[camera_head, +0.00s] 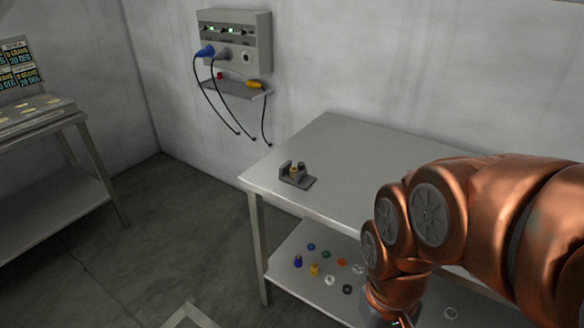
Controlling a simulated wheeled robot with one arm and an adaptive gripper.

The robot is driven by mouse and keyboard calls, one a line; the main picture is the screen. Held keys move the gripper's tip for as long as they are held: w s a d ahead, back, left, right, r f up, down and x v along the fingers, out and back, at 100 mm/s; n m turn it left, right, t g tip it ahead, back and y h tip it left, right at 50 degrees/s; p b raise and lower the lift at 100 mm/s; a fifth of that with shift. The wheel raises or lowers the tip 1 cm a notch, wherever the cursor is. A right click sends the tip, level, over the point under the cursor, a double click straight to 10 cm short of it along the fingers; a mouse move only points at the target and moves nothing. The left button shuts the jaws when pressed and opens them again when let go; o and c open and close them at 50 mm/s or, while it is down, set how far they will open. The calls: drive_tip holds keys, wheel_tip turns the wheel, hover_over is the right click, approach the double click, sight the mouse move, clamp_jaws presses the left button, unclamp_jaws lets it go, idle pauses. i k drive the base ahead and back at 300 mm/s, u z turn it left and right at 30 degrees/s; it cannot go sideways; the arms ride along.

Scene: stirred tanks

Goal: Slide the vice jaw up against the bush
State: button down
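A small grey vice (297,181) stands on the table top near its left corner. It has a flat base and upright grey blocks. A small yellowish bush (294,170) shows between the blocks. The vice jaw (301,168) seems to be one of these blocks, but at this size I cannot tell which one, nor whether it touches the bush. My copper arm comes in from the right, and its end runs down off the bottom edge. My gripper's fingers do not show. The arm's visible end is below and to the right of the vice, well apart from it.
The metal table (345,150) is clear around the vice. Its lower shelf (290,245) carries several small coloured parts. A wall unit (235,40) with plugs and hanging cables is behind, left of the table. Another bench (50,130) stands at far left, with open floor between.

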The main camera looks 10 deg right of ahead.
sight(301, 174)
drive_tip(key=z, duration=1.1)
drive_tip(key=i, duration=0.65)
drive_tip(key=u, duration=2.2)
